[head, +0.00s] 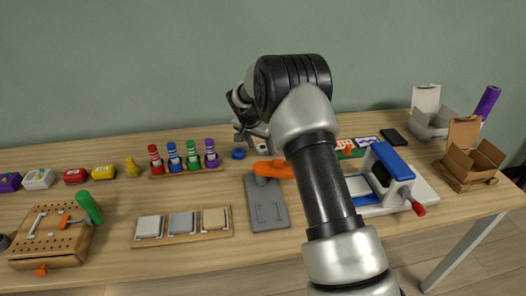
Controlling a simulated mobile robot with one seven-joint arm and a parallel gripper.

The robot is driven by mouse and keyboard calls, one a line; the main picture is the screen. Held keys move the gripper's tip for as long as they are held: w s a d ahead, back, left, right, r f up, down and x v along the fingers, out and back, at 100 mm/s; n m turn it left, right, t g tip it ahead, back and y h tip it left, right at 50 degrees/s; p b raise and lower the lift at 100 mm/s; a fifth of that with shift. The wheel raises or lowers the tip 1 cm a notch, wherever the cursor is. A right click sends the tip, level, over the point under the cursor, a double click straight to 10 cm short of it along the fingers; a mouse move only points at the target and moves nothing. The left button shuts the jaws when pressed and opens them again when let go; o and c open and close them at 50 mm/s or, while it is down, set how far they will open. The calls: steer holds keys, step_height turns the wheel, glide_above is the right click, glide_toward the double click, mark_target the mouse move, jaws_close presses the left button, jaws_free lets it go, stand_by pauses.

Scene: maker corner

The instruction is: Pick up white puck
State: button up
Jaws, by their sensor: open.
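A small blue round piece (238,153) lies on the table behind the grey plate. Just right of it is a small whitish shape (262,146), close to my gripper (251,139). It may be the white puck, but it is too small and too near the gripper to be sure. My gripper is open and hangs over the back part of the table, close to the blue piece and the whitish shape. I see nothing held in it. Contact with the table or the pieces cannot be told, and my arm hides part of the table to the right.
A rack of coloured pegs (187,167) stands left of the gripper. A grey plate with an orange handle (268,205) lies in front. A blue-and-white press (390,178) and an open cardboard box (468,165) are on the right. A tile tray (183,238) lies front left.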

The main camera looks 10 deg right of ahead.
steer(key=shift+f, duration=0.1)
steer(key=shift+c, duration=0.5)
steer(key=c, duration=1)
steer(key=shift+c, duration=0.3)
